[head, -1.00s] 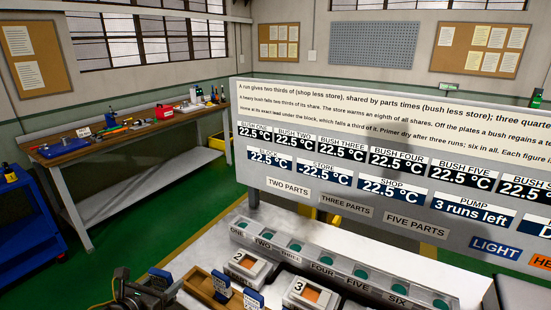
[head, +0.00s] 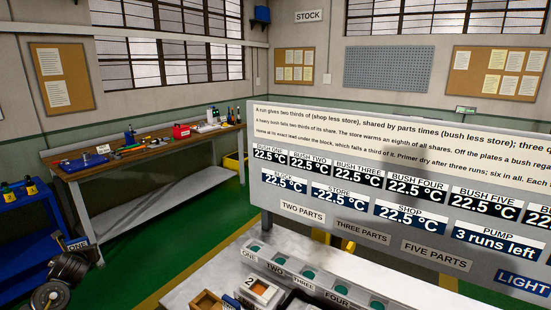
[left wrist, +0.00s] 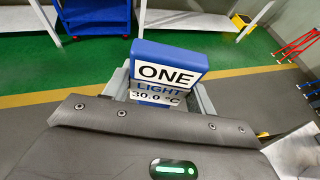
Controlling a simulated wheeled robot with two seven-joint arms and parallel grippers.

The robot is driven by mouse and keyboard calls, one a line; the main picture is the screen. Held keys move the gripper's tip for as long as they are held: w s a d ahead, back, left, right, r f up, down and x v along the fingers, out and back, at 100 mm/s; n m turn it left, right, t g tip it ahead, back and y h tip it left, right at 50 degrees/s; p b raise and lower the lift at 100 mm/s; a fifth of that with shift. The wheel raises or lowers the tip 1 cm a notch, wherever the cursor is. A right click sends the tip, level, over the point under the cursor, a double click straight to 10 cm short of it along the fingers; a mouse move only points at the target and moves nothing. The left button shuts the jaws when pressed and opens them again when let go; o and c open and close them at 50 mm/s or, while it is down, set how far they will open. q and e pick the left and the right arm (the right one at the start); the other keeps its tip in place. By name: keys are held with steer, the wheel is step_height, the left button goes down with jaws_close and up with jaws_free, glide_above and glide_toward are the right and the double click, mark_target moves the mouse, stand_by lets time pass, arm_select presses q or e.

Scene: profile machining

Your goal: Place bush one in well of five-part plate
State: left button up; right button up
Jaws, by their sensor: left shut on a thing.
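Bush one (left wrist: 165,75) is a blue-topped block labelled ONE, LIGHT, 30.0 °C. It fills the gap between the grey fingers of my left gripper (left wrist: 160,97), which is shut on it. The five-part plate cannot be made out; only a plate marked 2 (head: 262,288) shows at the bottom. My right gripper is not in view.
A grey rack (head: 300,272) with labelled green-lined holes stands on the white table (head: 195,272). A wooden tray (head: 208,301) is at the bottom edge. The display board (head: 300,205) stands behind. A workbench (head: 150,150) and blue cart (head: 30,215) are left.

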arm_select(q)
steer(key=s+a+f+n+g+y, duration=0.25)
steer(key=s+n+g+y, duration=0.2)
steer(key=s, duration=0.45)
steer(key=w+d+r+m+t+h, duration=0.2)
steer(key=d+r, duration=0.2)
steer(key=d, duration=0.4)
steer(key=w+d+r+m+t+h, duration=0.2)
steer(key=d+r, duration=0.1)
steer(key=d, duration=0.6)
steer(key=w+d+r+m+t+h, duration=0.2)
steer(key=d+r+m, duration=0.15)
steer(key=d, duration=0.45)
steer(key=s+d+r+m+t+h, duration=0.15)
steer(key=s+d+r+h, duration=0.25)
steer(key=d, duration=0.6)
steer(key=s+d+r+m+h, duration=0.3)
steer(key=s+d+r, duration=0.15)
steer(key=d, duration=0.55)
steer(key=f+b, duration=0.3)
steer(key=w+f+b, duration=0.1)
steer(key=f+b, duration=0.1)
steer(key=b, duration=0.1)
steer(key=shift+w+f, duration=0.1)
steer(key=shift+f, duration=0.3)
steer(key=shift+a, duration=0.1)
